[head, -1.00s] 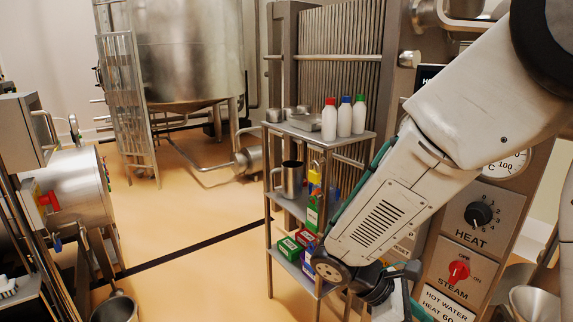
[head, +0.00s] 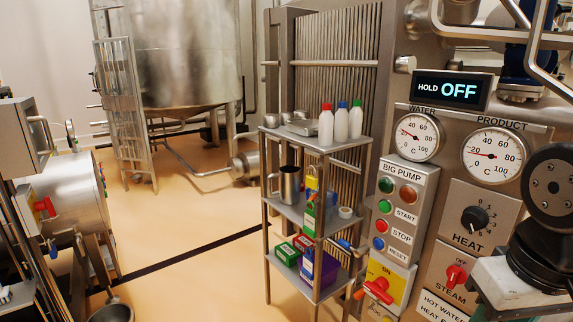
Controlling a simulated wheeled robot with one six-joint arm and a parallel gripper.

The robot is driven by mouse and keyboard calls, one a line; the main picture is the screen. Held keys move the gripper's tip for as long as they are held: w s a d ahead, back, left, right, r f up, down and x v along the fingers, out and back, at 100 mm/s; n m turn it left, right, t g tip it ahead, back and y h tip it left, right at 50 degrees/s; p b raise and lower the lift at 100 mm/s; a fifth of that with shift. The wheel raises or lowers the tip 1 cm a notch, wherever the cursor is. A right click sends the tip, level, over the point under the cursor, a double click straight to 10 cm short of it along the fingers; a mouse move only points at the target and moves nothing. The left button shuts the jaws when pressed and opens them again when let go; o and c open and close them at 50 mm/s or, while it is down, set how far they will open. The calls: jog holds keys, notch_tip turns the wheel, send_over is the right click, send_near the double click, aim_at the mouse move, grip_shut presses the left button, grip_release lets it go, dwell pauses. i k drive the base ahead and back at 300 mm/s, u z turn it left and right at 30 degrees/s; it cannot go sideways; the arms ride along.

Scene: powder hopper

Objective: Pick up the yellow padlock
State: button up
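I cannot make out a yellow padlock for certain. A small yellow item (head: 312,184) stands on the middle shelf of the metal rack (head: 318,149), above or behind a green box (head: 309,218); its shape is too small to tell. A yellow plate (head: 386,284) with a red rotary handle (head: 378,290) is on the panel right of the rack. Another yellow patch lies by a red handle (head: 45,206) on the machine at far left. My arm fills the lower right corner, and my gripper is not in view.
Three white bottles (head: 341,124) stand on the rack's top shelf. A metal jug (head: 288,184) is on the middle shelf and boxes (head: 287,252) lie below. The control panel (head: 484,215) rises close at right.

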aim_at(310, 181)
jog(key=z, duration=0.05)
jog(key=k, duration=0.5)
jog(key=u, duration=1.45)
jog(key=i, duration=1.9)
jog(key=z, duration=1.45)
